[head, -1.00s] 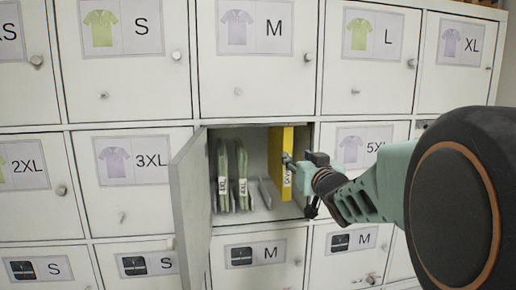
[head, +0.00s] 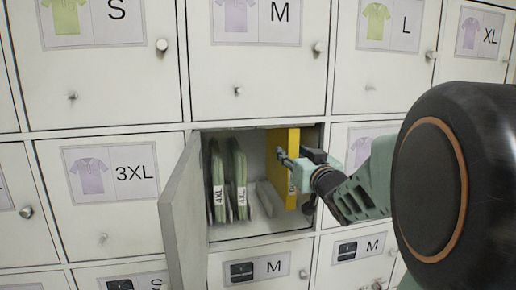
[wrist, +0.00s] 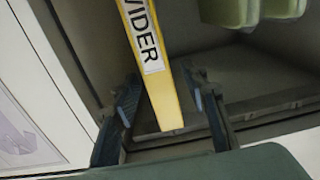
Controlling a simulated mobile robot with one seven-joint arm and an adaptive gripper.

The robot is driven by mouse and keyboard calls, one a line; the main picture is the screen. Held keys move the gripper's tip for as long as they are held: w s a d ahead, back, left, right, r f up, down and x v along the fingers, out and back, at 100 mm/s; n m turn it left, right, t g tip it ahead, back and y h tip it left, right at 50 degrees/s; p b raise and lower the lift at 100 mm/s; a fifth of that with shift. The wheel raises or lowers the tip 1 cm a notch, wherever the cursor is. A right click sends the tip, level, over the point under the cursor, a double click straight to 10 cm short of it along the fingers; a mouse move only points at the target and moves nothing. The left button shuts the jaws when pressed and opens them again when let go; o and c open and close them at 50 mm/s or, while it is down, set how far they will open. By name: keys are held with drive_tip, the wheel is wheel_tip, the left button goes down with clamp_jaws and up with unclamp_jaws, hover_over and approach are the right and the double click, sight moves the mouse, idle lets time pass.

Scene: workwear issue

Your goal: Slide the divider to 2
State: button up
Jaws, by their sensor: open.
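The divider is a yellow upright panel (head: 283,165) inside the open compartment in the head view, at the compartment's right side. In the wrist view the divider (wrist: 166,92) shows its front edge with a white label reading "VIDER". My gripper (head: 297,163) is at the front edge of the divider. In the wrist view my gripper (wrist: 165,105) is open, with one finger on each side of the divider's edge and a gap visible to each. The position marked 2 cannot be made out.
Green folded garments labelled 4XL (head: 228,180) stand at the compartment's left. Low grey rails (head: 268,198) lie on its floor between them and the divider. The compartment door (head: 184,215) hangs open to the left. Closed labelled doors surround the opening.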

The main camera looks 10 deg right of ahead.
drive_tip(key=shift+w, duration=0.35)
drive_tip(key=shift+c, duration=0.6)
clamp_jaws()
